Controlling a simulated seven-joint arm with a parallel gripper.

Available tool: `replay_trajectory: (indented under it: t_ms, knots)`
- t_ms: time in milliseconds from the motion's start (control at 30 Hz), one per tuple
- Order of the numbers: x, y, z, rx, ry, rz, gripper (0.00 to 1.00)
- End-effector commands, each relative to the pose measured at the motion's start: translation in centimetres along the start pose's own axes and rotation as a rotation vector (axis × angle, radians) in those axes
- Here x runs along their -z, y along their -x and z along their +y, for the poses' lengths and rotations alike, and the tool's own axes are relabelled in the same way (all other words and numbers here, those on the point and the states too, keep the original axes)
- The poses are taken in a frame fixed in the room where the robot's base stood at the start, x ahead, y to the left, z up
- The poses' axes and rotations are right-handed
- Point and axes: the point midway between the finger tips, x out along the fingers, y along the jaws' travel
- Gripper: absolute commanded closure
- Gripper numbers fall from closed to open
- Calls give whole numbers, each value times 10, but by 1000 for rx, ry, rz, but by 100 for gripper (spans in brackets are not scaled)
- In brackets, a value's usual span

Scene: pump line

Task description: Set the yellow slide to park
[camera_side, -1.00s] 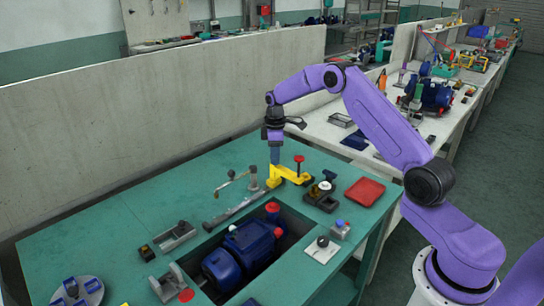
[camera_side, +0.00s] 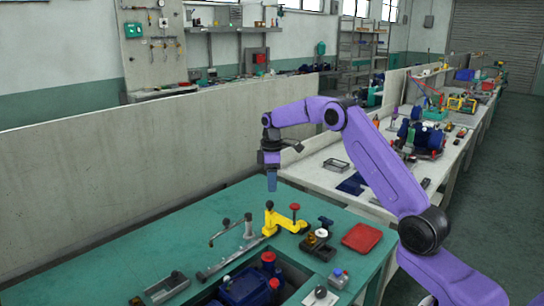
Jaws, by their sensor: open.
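The yellow slide (camera_side: 284,221) is an angled yellow piece on the green bench, at the upper right end of a grey rail (camera_side: 228,262). It carries a dark knob on its left upright and a red knob (camera_side: 294,207) on its right. My gripper (camera_side: 271,188) points straight down just above the dark knob, with a small gap showing between them. Its jaws are open and hold nothing. They are seen edge-on, so the space between the fingers is hidden. No park marking can be made out at this size.
Right of the slide stand a dark block with a brass-coloured part (camera_side: 314,240) and a red tray (camera_side: 361,238). A lever (camera_side: 236,227) stands to the left. A blue pump (camera_side: 245,287) sits in the bench recess in front. A low wall (camera_side: 120,180) runs behind.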

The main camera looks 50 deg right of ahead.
Motion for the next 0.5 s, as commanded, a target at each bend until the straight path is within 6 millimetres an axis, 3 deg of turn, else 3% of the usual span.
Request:
replay_trajectory:
  t_ms: [300, 500]
  knots:
    - [0, 64, 1, -4, -1, 2, 44]
    - [0, 85, 1, -1, 1, 0, 44]
